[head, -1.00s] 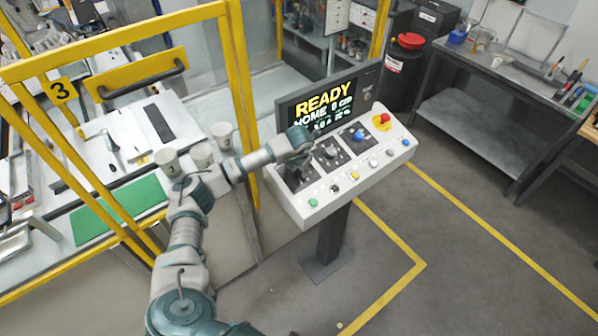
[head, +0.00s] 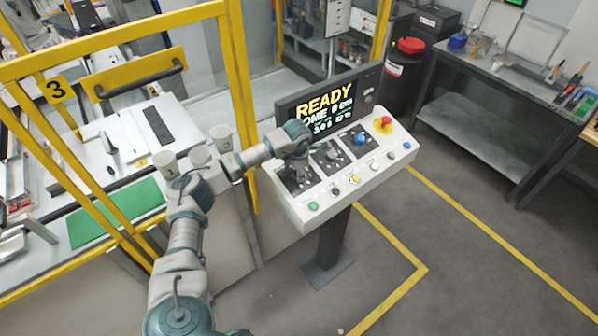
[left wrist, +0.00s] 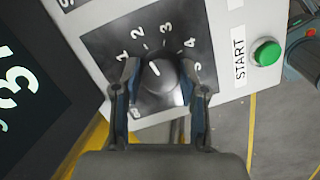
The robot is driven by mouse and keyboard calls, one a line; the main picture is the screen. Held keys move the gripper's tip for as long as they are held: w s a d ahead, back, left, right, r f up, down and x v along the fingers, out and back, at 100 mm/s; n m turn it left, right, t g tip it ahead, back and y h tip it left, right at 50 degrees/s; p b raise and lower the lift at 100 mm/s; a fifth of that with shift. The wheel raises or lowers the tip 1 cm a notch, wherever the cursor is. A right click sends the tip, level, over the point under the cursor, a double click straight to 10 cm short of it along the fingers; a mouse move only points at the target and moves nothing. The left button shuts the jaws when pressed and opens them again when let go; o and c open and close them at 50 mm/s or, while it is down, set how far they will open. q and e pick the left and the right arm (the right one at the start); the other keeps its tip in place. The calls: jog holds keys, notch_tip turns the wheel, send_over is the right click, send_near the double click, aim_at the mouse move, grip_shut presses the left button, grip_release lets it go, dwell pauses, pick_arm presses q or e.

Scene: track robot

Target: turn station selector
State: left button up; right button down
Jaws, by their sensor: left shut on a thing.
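A white mark on the knob points roughly toward 2. My left gripper (left wrist: 163,92) is shut on the knob, one finger on each side. In the head view the left gripper (head: 297,172) reaches down to the left end of the white console (head: 318,217); it and the arm hide the knob there. My right gripper is not in view.
The console has a READY screen (head: 325,105), a blue knob (head: 360,138), a red emergency button (head: 386,121) and a row of small buttons. The green START button (left wrist: 266,53) is close to the gripper. A yellow guard frame (head: 235,90) stands to the left.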

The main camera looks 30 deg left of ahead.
pick_arm(q)
jog(key=shift+s+f, duration=0.15)
jog(key=shift+f, duration=0.15)
jog(key=o, duration=1)
jog(key=shift+o, duration=0.7)
jog(key=shift+w, duration=0.25)
jog(key=shift+r, duration=0.15)
jog(key=v, duration=1.1)
jog(key=shift+r, duration=0.35)
